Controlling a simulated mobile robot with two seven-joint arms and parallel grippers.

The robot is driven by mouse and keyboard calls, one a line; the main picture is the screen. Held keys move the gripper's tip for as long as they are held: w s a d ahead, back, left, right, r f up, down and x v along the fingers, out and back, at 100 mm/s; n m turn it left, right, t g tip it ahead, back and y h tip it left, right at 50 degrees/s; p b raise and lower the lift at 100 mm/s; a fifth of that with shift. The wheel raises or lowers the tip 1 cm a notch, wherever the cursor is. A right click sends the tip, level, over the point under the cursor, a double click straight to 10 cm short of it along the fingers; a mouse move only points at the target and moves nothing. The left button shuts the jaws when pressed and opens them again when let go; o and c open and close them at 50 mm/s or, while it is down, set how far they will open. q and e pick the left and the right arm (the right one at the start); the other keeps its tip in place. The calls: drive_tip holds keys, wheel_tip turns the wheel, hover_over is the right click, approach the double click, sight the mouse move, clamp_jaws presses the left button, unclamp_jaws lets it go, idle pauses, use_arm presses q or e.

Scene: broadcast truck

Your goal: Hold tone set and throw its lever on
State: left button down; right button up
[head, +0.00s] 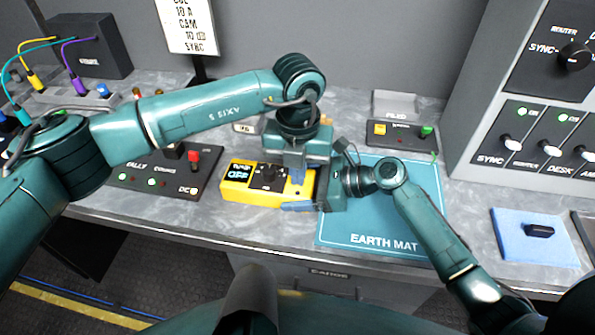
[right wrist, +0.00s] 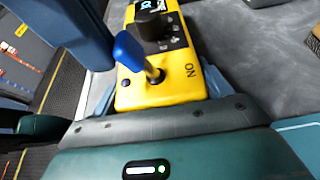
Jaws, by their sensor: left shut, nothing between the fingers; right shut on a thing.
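The tone set is a yellow box (head: 238,190) with a lit display and a black knob (head: 268,174), lying on the grey desk. My right gripper (head: 296,193) is shut on its right end; one blue finger shows along the front side. The right wrist view shows the yellow box (right wrist: 160,95) and its blue-tipped lever (right wrist: 130,50) on a metal stem, leaning left, away from the "ON" marking. My left gripper (head: 297,172) is shut and empty, above the box's right end. It hides the lever in the head view, so I cannot tell whether they touch.
A teal earth mat (head: 378,238) lies right of the box. A dark panel with a red lever (head: 193,160) is to the left. A small panel with a green knob (head: 426,131) stands behind the mat, and a blue cloth (head: 515,243) lies at right.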

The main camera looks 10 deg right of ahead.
use_arm(q)
drive_tip(key=shift+w+r, duration=0.1)
drive_tip(key=shift+w, duration=0.1)
drive_tip(key=shift+w+d+r, duration=0.2)
drive_tip(key=shift+w+d, duration=0.05)
drive_tip(key=shift+w, duration=0.3)
drive_tip(key=shift+r, duration=0.1)
drive_tip(key=shift+r, duration=0.7)
drive_tip(key=shift+s, duration=0.1)
drive_tip(key=shift+s+a+r, duration=0.15)
drive_tip(key=shift+s, duration=0.25)
drive_tip(key=w+d+r, duration=0.1)
drive_tip(key=w+r, duration=0.2)
drive_tip(key=r, duration=0.6)
